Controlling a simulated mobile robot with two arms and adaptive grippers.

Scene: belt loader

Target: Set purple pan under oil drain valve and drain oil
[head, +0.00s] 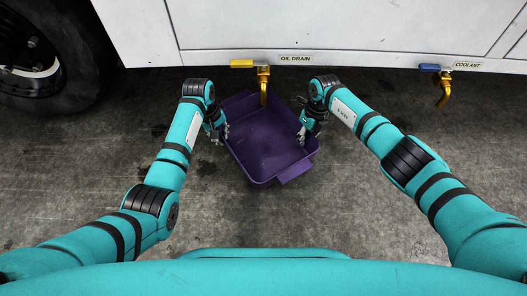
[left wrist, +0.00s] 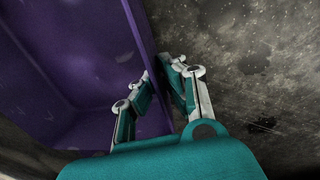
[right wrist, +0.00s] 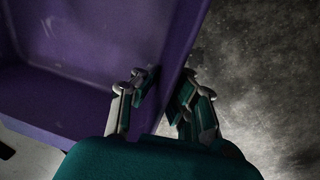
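The purple pan (head: 262,140) is empty and slightly turned, its far part beneath the spout of the oil drain valve (head: 263,88). The valve's yellow handle (head: 241,64) lies level, pointing left. No oil stream shows. My left gripper (head: 223,132) is at the pan's left wall; in the left wrist view its fingers (left wrist: 158,75) straddle the pan wall (left wrist: 138,35) and look closed on it. My right gripper (head: 303,132) is at the right wall; its fingers (right wrist: 165,85) likewise straddle the wall (right wrist: 188,45). Whether the pan touches the floor is unclear.
The white vehicle panel (head: 340,25) with an OIL DRAIN label (head: 296,58) stands behind the pan. A coolant valve (head: 443,90) with a blue handle hangs at the right. A black tire (head: 85,60) is at far left. The concrete floor (head: 350,200) is clear around the pan.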

